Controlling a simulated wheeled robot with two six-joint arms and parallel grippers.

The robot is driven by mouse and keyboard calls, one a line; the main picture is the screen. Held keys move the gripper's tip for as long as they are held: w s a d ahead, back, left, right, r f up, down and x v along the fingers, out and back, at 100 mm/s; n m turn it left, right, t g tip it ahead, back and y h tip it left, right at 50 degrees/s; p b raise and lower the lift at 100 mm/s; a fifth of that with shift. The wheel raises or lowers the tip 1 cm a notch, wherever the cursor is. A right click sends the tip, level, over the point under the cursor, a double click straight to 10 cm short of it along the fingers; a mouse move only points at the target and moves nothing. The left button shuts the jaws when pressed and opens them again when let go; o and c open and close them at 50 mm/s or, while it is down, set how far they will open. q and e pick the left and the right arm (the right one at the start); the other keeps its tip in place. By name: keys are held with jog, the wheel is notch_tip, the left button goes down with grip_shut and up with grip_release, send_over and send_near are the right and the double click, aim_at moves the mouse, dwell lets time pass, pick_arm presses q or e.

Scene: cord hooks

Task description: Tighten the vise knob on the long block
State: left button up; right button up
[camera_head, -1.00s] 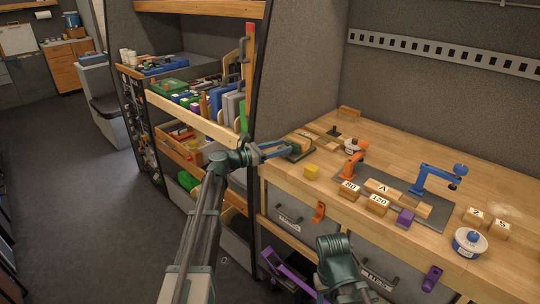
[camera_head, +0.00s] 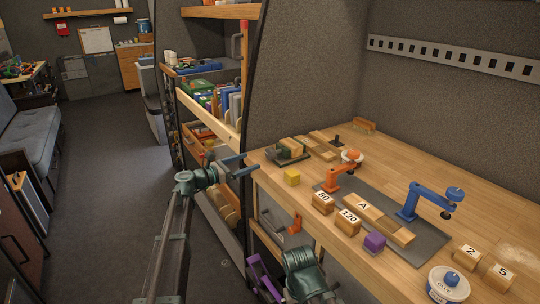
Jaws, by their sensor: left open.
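A small dark green vise (camera_head: 284,156) stands near the left end of the wooden bench, with a pale wooden block (camera_head: 291,147) in or on it. I cannot make out its knob clearly at this size. My left gripper (camera_head: 251,164) is open and empty, with its fingers pointing right, to the left of the vise and apart from it in the picture. My right arm's green wrist (camera_head: 303,272) shows low in front of the bench; its fingers cannot be made out.
The bench (camera_head: 400,165) holds a yellow cube (camera_head: 292,177), an orange clamp (camera_head: 341,178), a blue clamp (camera_head: 425,203), labelled blocks, a purple cube (camera_head: 374,242) and a glue tub (camera_head: 448,285). Shelves (camera_head: 210,125) stand close behind my left arm. Open floor (camera_head: 100,180) lies left.

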aim_at(268, 154)
pick_arm(q)
jog(key=x, duration=1.1)
jog(key=shift+w+d, duration=0.15)
jog(key=shift+w, duration=0.05)
jog(key=c, duration=1.4)
jog(key=shift+o, duration=0.2)
jog(key=shift+m, duration=1.5)
jog(key=o, duration=1.4)
jog(key=shift+c, duration=0.2)
jog(key=shift+s, duration=0.1)
jog(key=v, duration=1.3)
jog(key=shift+s+a+b, duration=0.25)
jog(key=shift+a+b, duration=0.05)
jog(key=shift+f, duration=0.15)
